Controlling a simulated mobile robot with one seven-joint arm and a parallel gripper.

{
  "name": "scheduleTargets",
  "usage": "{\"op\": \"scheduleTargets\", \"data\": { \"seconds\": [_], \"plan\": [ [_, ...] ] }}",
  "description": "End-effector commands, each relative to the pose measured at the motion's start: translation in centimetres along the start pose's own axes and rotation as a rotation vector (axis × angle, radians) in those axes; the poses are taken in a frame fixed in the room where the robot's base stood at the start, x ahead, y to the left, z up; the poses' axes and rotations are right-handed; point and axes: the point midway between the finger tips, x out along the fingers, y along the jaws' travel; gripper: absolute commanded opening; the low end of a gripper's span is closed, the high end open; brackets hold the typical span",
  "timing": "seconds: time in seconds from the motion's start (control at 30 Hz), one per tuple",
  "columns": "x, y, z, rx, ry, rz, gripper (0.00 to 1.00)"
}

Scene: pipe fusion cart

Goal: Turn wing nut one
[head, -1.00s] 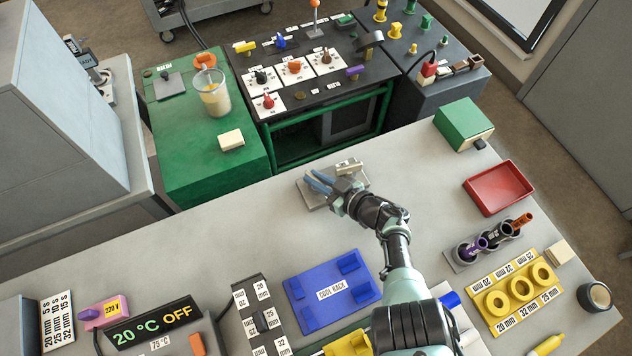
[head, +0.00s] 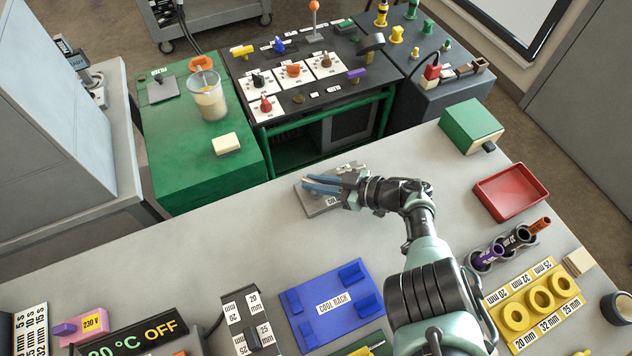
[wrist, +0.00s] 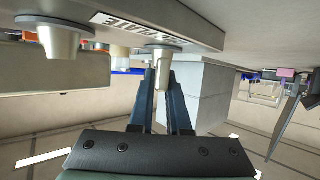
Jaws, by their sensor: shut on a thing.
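A small grey plate fixture (head: 318,205) lies near the far edge of the table. My gripper (head: 310,184) reaches over it from the right with its blue fingers pointing left. In the wrist view a pale wing nut (wrist: 163,78) sits on a round boss under the labelled grey plate (wrist: 215,32). My gripper (wrist: 162,88) is shut on it, one finger on each side. A second round boss with a pale piece (wrist: 62,47) is to the left in that view. The label is upside down and only partly readable. My fingers partly hide the fixture in the head view.
A blue cool rack (head: 331,306) lies nearer on the table. A red tray (head: 510,192) and a green box (head: 471,127) stand to the right. A green cart (head: 190,165) and a black control panel (head: 300,100) stand beyond the far edge. Table around the fixture is mostly clear.

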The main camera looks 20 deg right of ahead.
Motion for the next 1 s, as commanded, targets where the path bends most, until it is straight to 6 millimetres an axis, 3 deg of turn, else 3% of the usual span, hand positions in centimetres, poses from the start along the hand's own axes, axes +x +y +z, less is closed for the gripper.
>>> {"op": "scheduleTargets", "data": {
  "seconds": [0.27,0.3,0.47,0.77,0.87,1.0],
  "plan": [
    [0.1,-0.1,-0.1,-0.001,0.002,-0.003,0.0],
    [0.1,-0.1,-0.1,-0.001,0.002,-0.002,0.17],
    [0.1,-0.1,-0.1,-0.001,0.002,-0.002,0.45],
    [-0.1,0.0,-0.1,-0.001,0.001,0.0,0.45],
    [-0.9,0.0,-0.2,0.0,0.001,0.001,0.45],
    [-3.4,0.1,-0.5,0.001,0.001,0.004,0.45]
  ]
}}
